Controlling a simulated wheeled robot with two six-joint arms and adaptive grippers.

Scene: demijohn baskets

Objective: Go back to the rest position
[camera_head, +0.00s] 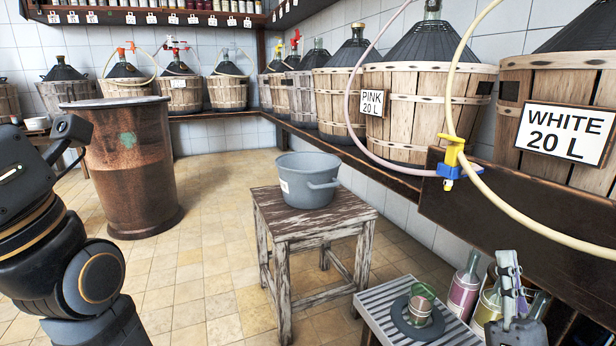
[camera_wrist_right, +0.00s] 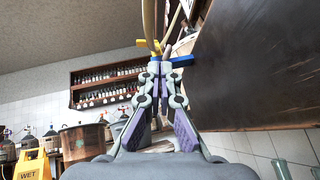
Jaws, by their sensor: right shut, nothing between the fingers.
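My right gripper (camera_head: 507,262) is at the lower right of the head view, pointing up in front of several bottles. In the right wrist view its fingers (camera_wrist_right: 160,68) are together with nothing between them. Behind the fingertips in that view are a yellow and blue clamp and pale hoses. In the head view the yellow and blue clamp (camera_head: 452,163) is on the hoses near the dark shelf edge, apart from the gripper. Links of my left arm fill the left of the head view; its gripper does not show.
A grey bucket (camera_head: 308,180) stands on a worn wooden stool (camera_head: 315,224). A slatted stand (camera_head: 384,311) holds a glass (camera_head: 420,308). Bottles (camera_head: 463,287) stand beside it. The demijohn shelf (camera_head: 520,205) runs along the right. A rusty barrel (camera_head: 128,165) stands left. Tiled floor between is clear.

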